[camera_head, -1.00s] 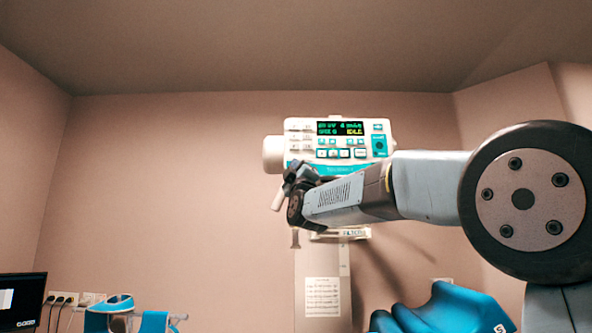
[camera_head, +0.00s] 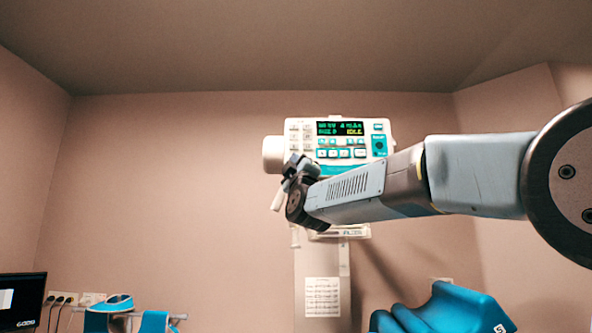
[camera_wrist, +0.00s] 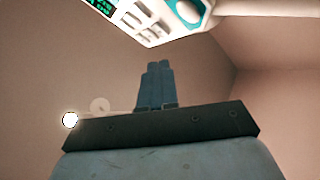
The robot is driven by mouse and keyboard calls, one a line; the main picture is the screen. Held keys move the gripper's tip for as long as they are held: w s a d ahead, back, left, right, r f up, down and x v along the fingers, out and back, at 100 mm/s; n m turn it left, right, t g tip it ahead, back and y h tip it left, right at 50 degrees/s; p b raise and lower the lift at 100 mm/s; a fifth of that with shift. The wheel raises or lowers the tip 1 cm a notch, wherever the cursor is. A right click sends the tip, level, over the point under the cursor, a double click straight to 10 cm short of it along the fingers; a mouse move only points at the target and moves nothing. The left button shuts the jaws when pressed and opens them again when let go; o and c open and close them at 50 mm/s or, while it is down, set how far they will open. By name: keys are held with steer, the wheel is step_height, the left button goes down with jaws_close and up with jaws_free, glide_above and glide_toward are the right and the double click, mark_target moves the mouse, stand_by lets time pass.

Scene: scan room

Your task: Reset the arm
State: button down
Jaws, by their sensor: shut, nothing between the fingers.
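My arm reaches in from the right edge of the head view, with its end in front of the white and teal control unit (camera_head: 338,127).
The unit hangs on a pale wall column (camera_head: 315,265) bearing a printed sheet (camera_head: 322,297). Blue padded forms (camera_head: 440,312) stand at the bottom right. A monitor (camera_head: 22,302) and blue items on a rail (camera_head: 120,318) are bottom left. The upper left is clear.

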stand_by(0.6)
steer(key=s+d+f+m+g, duration=0.2)
steer(key=s+d+f+g, duration=0.15)
steer(key=f, duration=0.55)
steer(key=s+d+f+m+g+h, duration=0.1)
steer(key=s+d+f+m+g, duration=0.1)
steer(key=d+f+g, duration=0.45)
steer(key=s+d+f+m+g, duration=0.1)
steer(key=s+d+f+m, duration=0.15)
steer(key=f, duration=0.85)
steer(key=s+d+f+m+g+h, duration=0.1)
steer(key=s+d+f+m+g, duration=0.1)
steer(key=s+f, duration=0.6)
steer(key=s+d+f+m+g+h, duration=0.1)
steer(key=s+d+f+m+g, duration=0.2)
steer(key=s+f, duration=0.5)
steer(key=s+d+f+m+g+h, duration=0.1)
steer(key=s+d+f+m+g, duration=0.1)
steer(key=s+f+g, duration=0.3)
steer(key=s+d+f, duration=0.1)
steer(key=s+f, duration=0.2)
steer(key=shift+d+f+m+h, duration=0.25)
steer(key=shift+f+m+h, duration=0.05)
steer(key=shift+f+m, duration=0.05)
